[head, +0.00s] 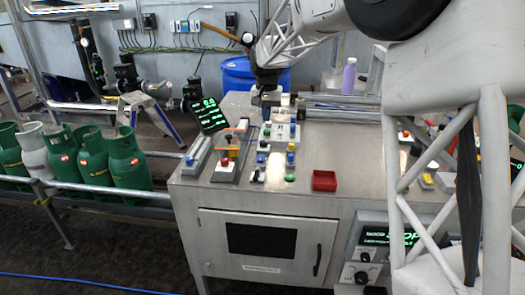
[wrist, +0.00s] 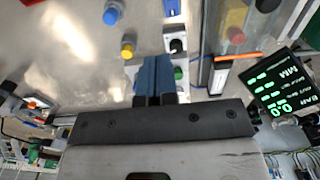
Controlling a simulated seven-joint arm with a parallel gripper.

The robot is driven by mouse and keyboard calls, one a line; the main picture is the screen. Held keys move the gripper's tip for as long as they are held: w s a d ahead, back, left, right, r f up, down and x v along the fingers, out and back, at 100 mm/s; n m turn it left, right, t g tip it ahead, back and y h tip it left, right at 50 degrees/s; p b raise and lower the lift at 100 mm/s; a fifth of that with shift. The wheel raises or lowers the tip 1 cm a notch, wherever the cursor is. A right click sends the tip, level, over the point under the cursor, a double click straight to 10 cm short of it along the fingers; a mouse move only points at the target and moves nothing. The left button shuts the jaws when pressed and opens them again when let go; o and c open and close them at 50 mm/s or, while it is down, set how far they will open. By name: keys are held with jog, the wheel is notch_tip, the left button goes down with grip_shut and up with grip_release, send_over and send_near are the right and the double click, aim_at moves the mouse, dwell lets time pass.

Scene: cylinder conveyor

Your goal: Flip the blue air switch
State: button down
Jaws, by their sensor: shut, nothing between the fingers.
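Several blue controls show on the metal console, and I cannot tell for sure which one is the air switch. A small blue switch (head: 263,146) sits in the left column of controls in the head view; a blue piece (wrist: 172,7) shows at the top edge of the wrist view. A round blue knob (head: 291,146) stands to its right; it also shows in the wrist view (wrist: 111,14). My gripper (head: 265,101) is above the back of that column. Its blue-grey fingers (wrist: 153,80) are together and empty, beside a black-topped switch (wrist: 176,46) and a green button (wrist: 178,72).
A yellow knob (wrist: 128,47) and a red knob (wrist: 236,32) stand nearby. A lit display (head: 208,115) is left of my gripper. A red tray (head: 324,181) lies at the front. Green gas cylinders (head: 128,160) stand at left.

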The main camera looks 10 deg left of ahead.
aim_at(262, 156)
jog(key=shift+w+a+f, duration=0.45)
jog(key=shift+w+a, duration=0.35)
jog(key=shift+f, duration=0.1)
notch_tip(262, 156, down, 14)
jog(key=shift+r, duration=0.1)
dwell(0.6)
